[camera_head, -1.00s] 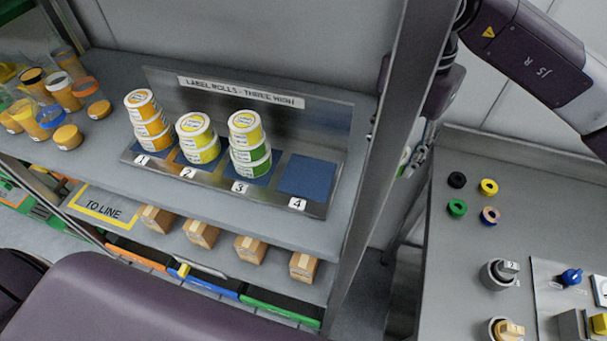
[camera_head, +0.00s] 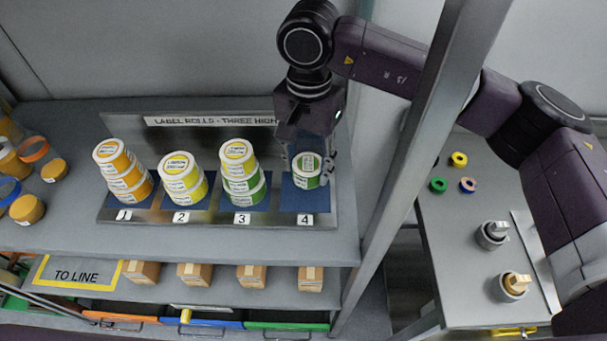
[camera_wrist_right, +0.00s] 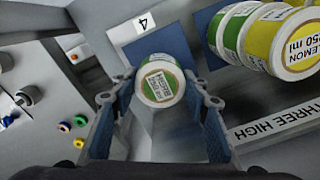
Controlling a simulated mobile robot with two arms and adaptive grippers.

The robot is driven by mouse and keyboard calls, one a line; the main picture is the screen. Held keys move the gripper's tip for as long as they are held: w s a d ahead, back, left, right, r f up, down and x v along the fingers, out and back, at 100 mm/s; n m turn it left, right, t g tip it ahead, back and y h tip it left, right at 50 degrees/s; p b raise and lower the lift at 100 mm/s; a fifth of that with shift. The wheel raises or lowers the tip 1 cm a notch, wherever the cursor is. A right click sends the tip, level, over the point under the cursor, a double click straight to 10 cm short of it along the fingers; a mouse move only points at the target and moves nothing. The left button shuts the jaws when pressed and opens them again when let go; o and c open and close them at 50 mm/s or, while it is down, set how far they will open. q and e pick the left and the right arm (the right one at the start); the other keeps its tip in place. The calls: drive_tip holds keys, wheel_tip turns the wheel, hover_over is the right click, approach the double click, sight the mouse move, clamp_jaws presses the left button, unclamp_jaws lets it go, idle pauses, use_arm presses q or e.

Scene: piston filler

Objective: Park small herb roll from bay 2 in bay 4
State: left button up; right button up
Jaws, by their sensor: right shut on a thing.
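The small herb roll (camera_head: 307,171), with a green side and a white label top, is held between the fingers of my right gripper (camera_head: 308,166) at bay 4. In the right wrist view the roll (camera_wrist_right: 160,84) sits between both fingertips. It is over the blue pad of bay 4 (camera_head: 303,201); I cannot tell whether it touches the pad. Bay 2 (camera_head: 181,217) holds a stack of yellow-sided rolls (camera_head: 181,177). My left gripper is out of view.
Bay 1 holds an orange stack (camera_head: 122,172). Bay 3, just left of my gripper, holds a yellow roll over green ones (camera_head: 242,185). A metal post (camera_head: 415,170) stands right of the rack, in front of my right arm. The label board (camera_head: 215,122) rises behind.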

sight(306, 180)
drive_tip(key=shift+f, duration=0.6)
drive_tip(key=f, duration=0.1)
drive_tip(key=f+p, duration=0.1)
drive_tip(key=f, duration=0.1)
drive_tip(key=shift+a, duration=0.25)
drive_tip(key=shift+d+f, duration=0.1)
drive_tip(key=shift+f, duration=0.25)
drive_tip(key=o, duration=1.1)
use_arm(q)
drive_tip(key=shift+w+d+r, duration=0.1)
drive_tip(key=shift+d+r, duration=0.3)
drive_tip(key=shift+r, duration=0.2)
use_arm(e)
drive_tip(key=shift+o, duration=0.7)
